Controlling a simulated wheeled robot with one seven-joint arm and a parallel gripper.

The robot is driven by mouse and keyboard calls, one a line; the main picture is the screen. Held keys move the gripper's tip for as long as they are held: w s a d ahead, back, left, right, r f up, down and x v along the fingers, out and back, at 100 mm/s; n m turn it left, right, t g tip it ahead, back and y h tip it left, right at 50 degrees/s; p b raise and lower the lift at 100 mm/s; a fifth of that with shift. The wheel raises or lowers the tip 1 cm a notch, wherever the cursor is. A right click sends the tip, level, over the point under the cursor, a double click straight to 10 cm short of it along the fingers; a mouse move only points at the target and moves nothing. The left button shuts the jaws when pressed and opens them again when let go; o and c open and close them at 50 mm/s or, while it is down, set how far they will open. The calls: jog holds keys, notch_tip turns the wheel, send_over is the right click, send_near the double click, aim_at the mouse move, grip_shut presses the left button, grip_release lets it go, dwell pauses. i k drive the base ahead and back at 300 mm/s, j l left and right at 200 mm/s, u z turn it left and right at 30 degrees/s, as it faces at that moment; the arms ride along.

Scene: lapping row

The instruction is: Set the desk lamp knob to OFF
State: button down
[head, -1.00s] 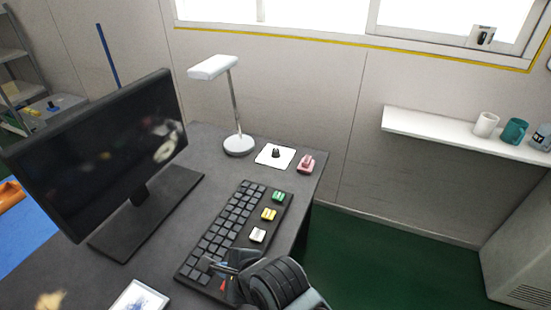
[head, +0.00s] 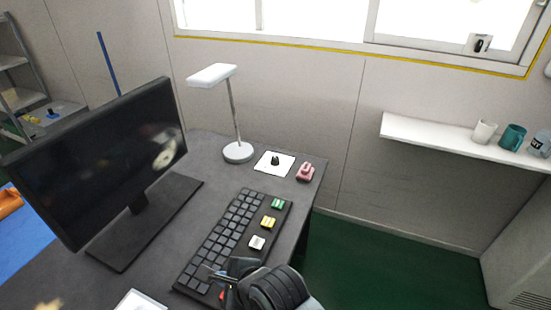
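The desk lamp (head: 238,152) stands at the back of the dark desk, with a round grey base, a thin post and a white head. A small black knob (head: 275,160) sits on a white square plate (head: 264,169) to the right of the lamp base. Any markings on the plate are too small to read. My gripper (head: 222,285) is at the bottom middle, over the near end of the keyboard, well short of the knob. My wrist hides part of it, and I cannot tell whether its fingers are apart.
A black keyboard (head: 222,238) with green, yellow and white keys lies between my gripper and the knob. A pink object (head: 305,172) sits right of the plate. A monitor (head: 100,165) stands at left. A wall shelf (head: 430,134) holds mugs. Green floor is clear at right.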

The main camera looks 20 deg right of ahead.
aim_at(274, 161)
jog(key=i+l+u, duration=0.15)
jog(key=i+l, duration=0.15)
jog(key=i+l+u, duration=0.1)
jog(key=i+l, duration=0.2)
jog(key=l, duration=0.2)
jog(key=i+l+u, duration=0.15)
jog(key=i+l, duration=0.15)
jog(key=i+l+u, duration=0.15)
jog(key=l, duration=0.45)
jog(key=i, duration=0.1)
